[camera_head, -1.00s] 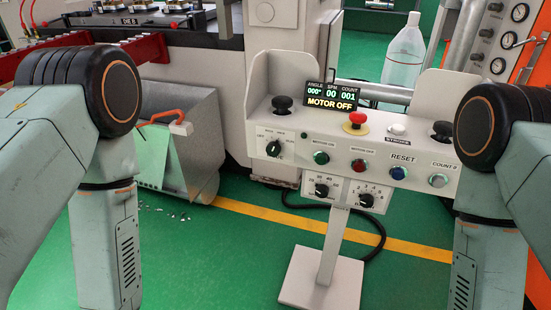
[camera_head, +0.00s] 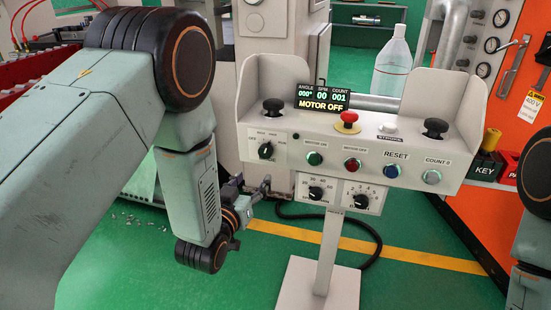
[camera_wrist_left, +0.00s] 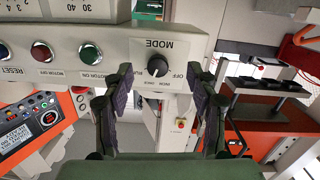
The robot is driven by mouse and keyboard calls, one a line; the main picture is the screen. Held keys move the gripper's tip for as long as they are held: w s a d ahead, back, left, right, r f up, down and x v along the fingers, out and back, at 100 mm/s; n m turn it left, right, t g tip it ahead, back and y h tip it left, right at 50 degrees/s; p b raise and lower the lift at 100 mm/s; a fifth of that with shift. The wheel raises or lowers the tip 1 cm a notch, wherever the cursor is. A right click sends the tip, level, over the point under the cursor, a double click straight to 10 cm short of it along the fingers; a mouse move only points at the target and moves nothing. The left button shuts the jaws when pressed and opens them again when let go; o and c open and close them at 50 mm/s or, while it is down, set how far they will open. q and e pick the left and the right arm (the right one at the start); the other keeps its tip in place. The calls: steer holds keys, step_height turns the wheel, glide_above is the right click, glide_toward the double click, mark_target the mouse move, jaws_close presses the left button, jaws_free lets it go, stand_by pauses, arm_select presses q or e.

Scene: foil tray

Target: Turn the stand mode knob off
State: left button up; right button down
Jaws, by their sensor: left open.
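The mode knob (camera_head: 265,150) is a black round knob at the upper left of the stand's white control panel (camera_head: 222,160). In the left wrist view, which looks upside down, the mode knob (camera_wrist_left: 158,66) sits between the two fingers, farther off, under the lettering MODE. Marks including OFF and RUN surround it; I cannot tell surely which one its pointer meets. My left gripper (camera_head: 258,188) is below and slightly left of the knob in the head view, open and empty, apart from the panel. It also shows in the left wrist view (camera_wrist_left: 160,105). My right gripper is out of view.
The panel carries a red emergency button (camera_head: 347,120), a black palm button (camera_head: 272,106) near the knob, a display (camera_head: 322,97) reading MOTOR OFF and several coloured buttons. Two lower knobs, including the left one (camera_head: 316,193), sit underneath. Floor around the stand is open.

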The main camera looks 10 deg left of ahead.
mark_target(264, 154)
arm_select(q)
steer(key=shift+t, duration=0.6)
steer(key=w, duration=0.2)
steer(key=w+r+b, duration=0.1)
steer(key=w, duration=0.2)
steer(key=w+r+b, duration=0.1)
steer(key=w, duration=0.1)
steer(key=shift+w+d, duration=0.2)
steer(key=shift+w+d+r, duration=0.15)
steer(key=shift+w, duration=0.25)
steer(key=c, duration=1.1)
steer(key=shift+c, duration=0.2)
